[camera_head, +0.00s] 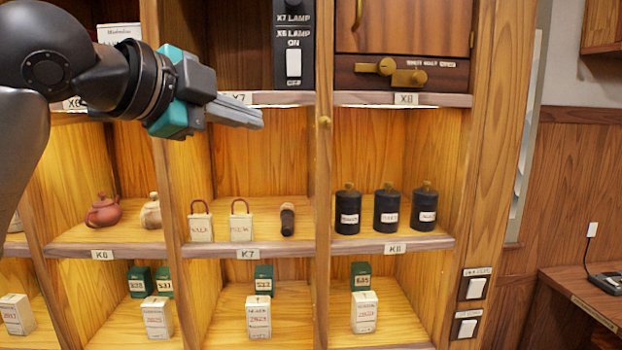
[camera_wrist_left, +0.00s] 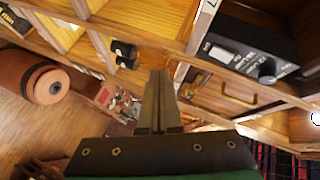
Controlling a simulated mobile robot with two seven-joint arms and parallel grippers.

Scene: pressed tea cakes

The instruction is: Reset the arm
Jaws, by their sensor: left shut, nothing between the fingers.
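My left gripper (camera_head: 240,113) reaches in from the left in the head view, held in front of the shelf edge near the X7 label. Its grey fingers are together and hold nothing. In the left wrist view the closed fingers (camera_wrist_left: 160,100) point into the scene with nothing between them. My right gripper is in neither view.
A wooden shelf unit (camera_head: 324,200) fills the view. A black lamp switch panel (camera_head: 293,45) sits above. A side desk (camera_head: 600,290) stands at right.

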